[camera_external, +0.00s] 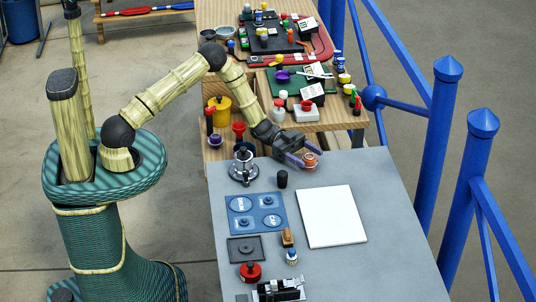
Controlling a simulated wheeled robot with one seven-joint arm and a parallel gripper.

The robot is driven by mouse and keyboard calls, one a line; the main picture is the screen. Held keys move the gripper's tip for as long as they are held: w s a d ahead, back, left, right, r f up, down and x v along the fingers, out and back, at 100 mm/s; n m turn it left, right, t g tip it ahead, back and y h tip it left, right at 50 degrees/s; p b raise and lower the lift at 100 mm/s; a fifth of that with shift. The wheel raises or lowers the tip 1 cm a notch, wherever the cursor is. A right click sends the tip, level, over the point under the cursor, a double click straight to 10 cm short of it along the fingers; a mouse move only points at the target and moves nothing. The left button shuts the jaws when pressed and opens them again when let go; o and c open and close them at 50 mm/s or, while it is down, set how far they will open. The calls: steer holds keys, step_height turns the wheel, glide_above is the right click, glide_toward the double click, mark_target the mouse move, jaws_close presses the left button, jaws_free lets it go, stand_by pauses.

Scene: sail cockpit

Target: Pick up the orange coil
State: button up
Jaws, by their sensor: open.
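The orange coil (310,160) sits at the far edge of the grey table (390,215), in the external view. It looks small and round, with a paler top. My gripper (301,162) is open, with its purple fingers reaching toward the coil from the left. The fingers are at or very close to the coil. I cannot tell whether they touch it or lie on both sides of it, and part of the coil may be hidden by them.
A metal stand (243,168) and a black cylinder (282,179) stand left of the coil. A white board (331,216) and a blue mat (240,213) lie nearer. Crowded wooden tables adjoin behind. Blue posts (438,140) line the right. The grey table's right side is clear.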

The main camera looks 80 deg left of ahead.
steer(key=shift+w+d, duration=0.4)
steer(key=shift+d, duration=0.15)
steer(key=shift+c, duration=0.2)
steer(key=c, duration=1.1)
